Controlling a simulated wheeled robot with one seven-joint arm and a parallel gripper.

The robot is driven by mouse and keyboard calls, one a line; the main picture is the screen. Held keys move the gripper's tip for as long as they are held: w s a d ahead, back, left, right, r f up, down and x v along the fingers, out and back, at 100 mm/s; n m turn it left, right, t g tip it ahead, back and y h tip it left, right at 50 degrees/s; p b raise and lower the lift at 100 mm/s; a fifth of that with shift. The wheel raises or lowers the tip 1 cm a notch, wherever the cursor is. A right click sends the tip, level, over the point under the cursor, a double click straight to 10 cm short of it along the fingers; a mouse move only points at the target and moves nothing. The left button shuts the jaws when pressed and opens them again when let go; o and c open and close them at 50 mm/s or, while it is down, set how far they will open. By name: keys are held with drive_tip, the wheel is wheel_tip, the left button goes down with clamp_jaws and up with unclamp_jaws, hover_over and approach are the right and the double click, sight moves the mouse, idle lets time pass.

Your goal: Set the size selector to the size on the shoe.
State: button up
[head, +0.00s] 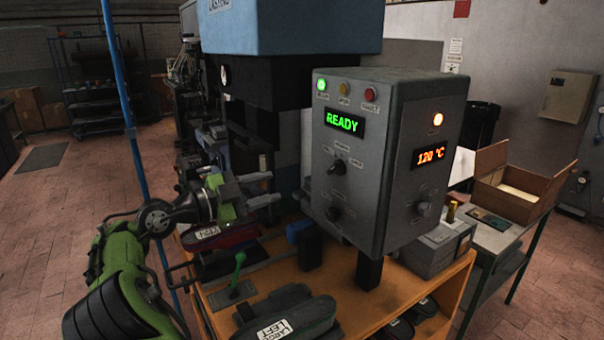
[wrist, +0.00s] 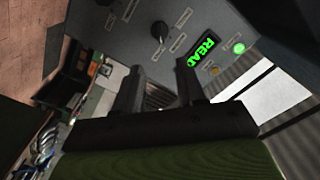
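The wrist view shows one knob clearly (wrist: 159,30). A dark red shoe (head: 222,236) with a white label sits left of the box; its marking is unreadable. My gripper (head: 262,189) is left of the box, apart from the knobs. In the wrist view my gripper (wrist: 158,88) has its fingers spread with nothing between them.
A green lever (head: 238,268) and a dark-and-green form labelled LEFT (head: 285,318) are on the orange bench (head: 265,278). The box displays READY and 120 °C. A blue pole (head: 130,120) stands at left. A cardboard box (head: 510,185) is on the side table.

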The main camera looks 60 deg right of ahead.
sight(331, 170)
drive_tip(key=x, duration=1.5)
drive_tip(key=shift+s+d+p, duration=0.25)
drive_tip(key=shift+d+p, duration=0.05)
drive_tip(key=shift+d, duration=0.05)
drive_tip(key=shift+a, duration=0.1)
clamp_jaws()
